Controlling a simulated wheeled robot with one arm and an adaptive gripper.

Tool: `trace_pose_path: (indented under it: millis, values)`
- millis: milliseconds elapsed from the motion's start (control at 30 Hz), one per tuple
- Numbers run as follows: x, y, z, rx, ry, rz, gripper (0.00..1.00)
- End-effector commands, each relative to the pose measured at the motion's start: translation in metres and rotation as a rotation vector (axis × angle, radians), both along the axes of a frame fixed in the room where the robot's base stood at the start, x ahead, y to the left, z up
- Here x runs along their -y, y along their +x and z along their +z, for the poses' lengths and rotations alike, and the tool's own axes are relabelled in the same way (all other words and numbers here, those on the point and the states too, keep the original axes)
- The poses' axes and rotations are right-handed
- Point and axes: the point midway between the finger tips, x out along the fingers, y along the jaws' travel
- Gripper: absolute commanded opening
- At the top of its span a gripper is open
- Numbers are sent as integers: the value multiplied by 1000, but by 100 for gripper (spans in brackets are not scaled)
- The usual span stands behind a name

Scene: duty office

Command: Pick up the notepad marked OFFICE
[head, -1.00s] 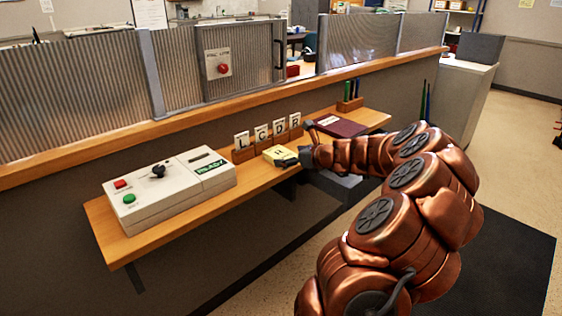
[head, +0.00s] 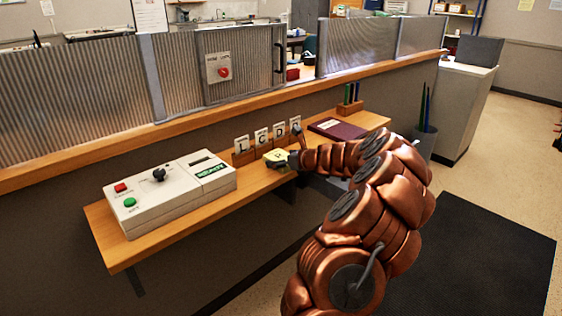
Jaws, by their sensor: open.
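A small yellow notepad (head: 275,155) lies on the narrow wooden shelf, in front of the letter cards. Its marking is too small to read, and its right part is hidden behind my gripper. My gripper (head: 290,149) is open at the notepad's right side. One dark finger is at the notepad's near edge and the other points up near the rightmost card. I cannot tell whether the fingers touch the notepad.
Lettered cards stand in a wooden rack (head: 243,158) close behind the notepad. A white control box (head: 170,190) is to the left. A dark red book (head: 338,129) and a pen block (head: 350,107) are to the right. A ribbed partition (head: 70,100) rises behind.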

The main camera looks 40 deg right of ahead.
Motion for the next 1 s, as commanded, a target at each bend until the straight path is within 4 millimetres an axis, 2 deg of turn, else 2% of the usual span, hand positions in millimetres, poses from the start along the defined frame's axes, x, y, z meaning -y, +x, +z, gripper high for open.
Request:
trace_pose_path:
  millis: [233, 800, 1000]
  values:
    - [0, 1, 0, 0, 0, 0, 98]
    - [-1, 0, -3, -3, 3, 1, 39]
    - [-1, 0, -4, -5, 3, 1, 36]
